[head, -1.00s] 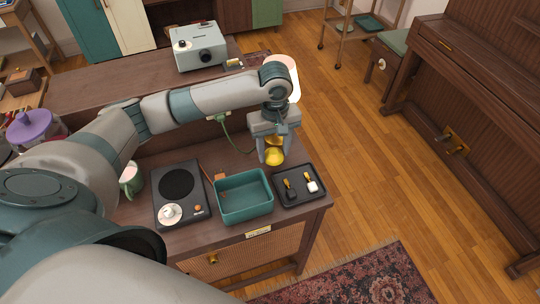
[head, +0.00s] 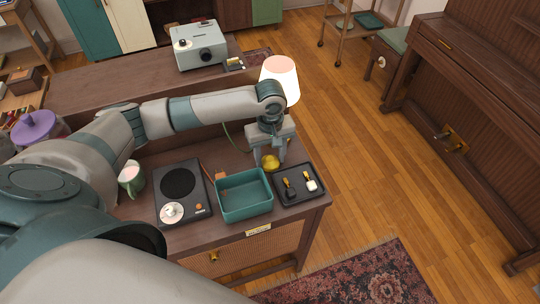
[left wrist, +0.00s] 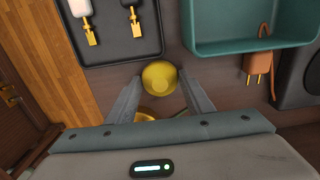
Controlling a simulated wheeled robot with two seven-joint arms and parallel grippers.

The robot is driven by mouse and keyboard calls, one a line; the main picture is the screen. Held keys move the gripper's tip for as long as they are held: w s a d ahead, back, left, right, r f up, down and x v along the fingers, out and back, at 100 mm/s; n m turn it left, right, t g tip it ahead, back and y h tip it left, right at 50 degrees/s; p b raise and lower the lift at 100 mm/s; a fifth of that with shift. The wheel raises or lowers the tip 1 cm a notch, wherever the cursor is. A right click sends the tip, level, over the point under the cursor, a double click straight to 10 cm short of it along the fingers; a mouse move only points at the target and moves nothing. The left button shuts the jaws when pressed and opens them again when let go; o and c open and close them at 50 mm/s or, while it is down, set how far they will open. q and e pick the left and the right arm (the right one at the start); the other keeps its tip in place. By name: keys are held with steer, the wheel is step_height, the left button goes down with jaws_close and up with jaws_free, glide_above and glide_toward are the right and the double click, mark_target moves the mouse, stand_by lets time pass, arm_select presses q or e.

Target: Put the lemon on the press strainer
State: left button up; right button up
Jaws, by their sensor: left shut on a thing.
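The yellow lemon (head: 270,162) is between the fingertips of my left gripper (head: 269,161), at the right end of the wooden desk, behind the teal bin. In the left wrist view the lemon (left wrist: 160,77) sits between the two grey fingers (left wrist: 163,82), which are shut on it. A gold round part (left wrist: 146,115) shows between the fingers, nearer the palm; I cannot tell what it belongs to. I cannot make out a press strainer in either view. My right gripper is not in view.

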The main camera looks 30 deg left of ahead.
mark_target(270, 159)
arm_select(q)
steer(key=o, duration=1.1)
steer(key=shift+f, duration=0.1)
steer(key=shift+o, duration=0.2)
step_height(270, 159, up, 12)
steer(key=b, duration=0.2)
steer(key=shift+b, duration=0.35)
